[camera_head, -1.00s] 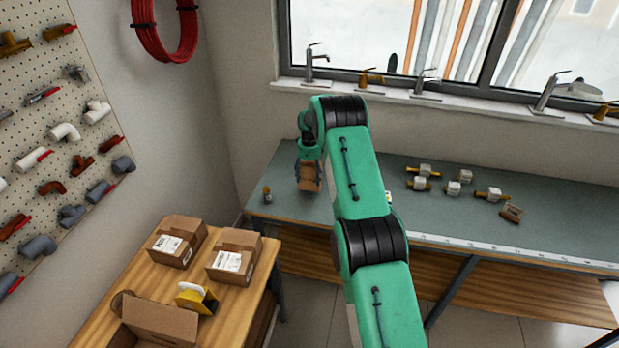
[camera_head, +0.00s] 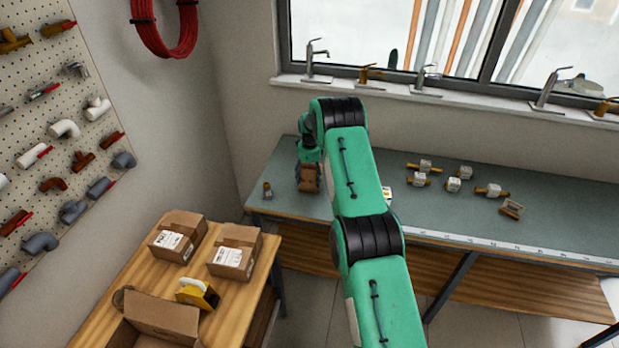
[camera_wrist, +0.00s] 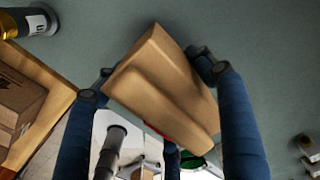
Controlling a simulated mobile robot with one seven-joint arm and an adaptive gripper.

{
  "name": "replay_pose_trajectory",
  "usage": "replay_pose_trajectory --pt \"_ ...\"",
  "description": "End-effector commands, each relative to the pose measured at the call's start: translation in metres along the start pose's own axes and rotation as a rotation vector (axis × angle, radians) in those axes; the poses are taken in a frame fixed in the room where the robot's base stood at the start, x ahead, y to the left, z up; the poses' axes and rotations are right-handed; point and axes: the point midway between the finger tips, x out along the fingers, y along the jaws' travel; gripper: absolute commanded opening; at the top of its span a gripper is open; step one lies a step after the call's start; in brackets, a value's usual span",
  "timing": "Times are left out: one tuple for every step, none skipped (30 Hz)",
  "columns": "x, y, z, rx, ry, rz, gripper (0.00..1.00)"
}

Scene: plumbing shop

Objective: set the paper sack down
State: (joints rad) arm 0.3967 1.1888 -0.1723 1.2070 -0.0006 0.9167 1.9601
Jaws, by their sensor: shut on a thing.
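The paper sack (camera_head: 310,178) is a small brown block-like packet over the left end of the grey-green workbench (camera_head: 400,212). My gripper (camera_head: 309,165) points down and is shut on it. In the wrist view the sack (camera_wrist: 165,85) sits tilted between the two dark blue fingers of my gripper (camera_wrist: 160,82), one on each side. The sack is very close to the bench top; I cannot tell whether its underside touches it.
A small bottle (camera_head: 267,190) stands left of the sack near the bench edge. Several valves (camera_head: 453,184) and a small wooden-framed item (camera_head: 512,209) lie to the right. Two cartons (camera_head: 235,252) and a tape dispenser (camera_head: 198,293) are on the wooden table. Bare bench lies behind the sack.

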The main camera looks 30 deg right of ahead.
Motion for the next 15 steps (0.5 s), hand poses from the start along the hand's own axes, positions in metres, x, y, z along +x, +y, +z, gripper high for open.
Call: replay_pose_trajectory --pt "-0.0033 -0.0017 0.0007 0.0 -0.002 -0.004 0.12" --pt "-0.0031 -0.0017 0.0007 0.0 -0.002 -0.004 0.12" --pt "-0.0026 -0.0017 0.0007 0.0 -0.002 -0.004 0.12" --pt "-0.002 -0.0017 0.0007 0.0 -0.002 -0.004 0.12" --pt "-0.0013 -0.0017 0.0007 0.0 -0.002 -0.004 0.12" --pt "-0.0004 -0.0017 0.0007 0.0 -0.002 -0.004 0.12" --pt "0.002 0.0 0.0 0.0 0.0 0.0 0.75" --pt "0.0019 0.0 0.0 0.0 0.0 0.0 0.81" --pt "0.0018 0.0 0.0 0.0 0.0 0.0 0.88" --pt "0.0017 0.0 0.0 0.0 0.0 0.0 0.88" --pt "0.0016 0.0 0.0 0.0 0.0 0.0 0.88" --pt "0.0016 0.0 0.0 0.0 0.0 0.0 0.88" --pt "0.0017 0.0 0.0 0.0 0.0 0.0 0.88" --pt "0.0017 0.0 0.0 0.0 0.0 0.0 0.88" --pt "0.0018 0.0 0.0 0.0 0.0 0.0 0.88"
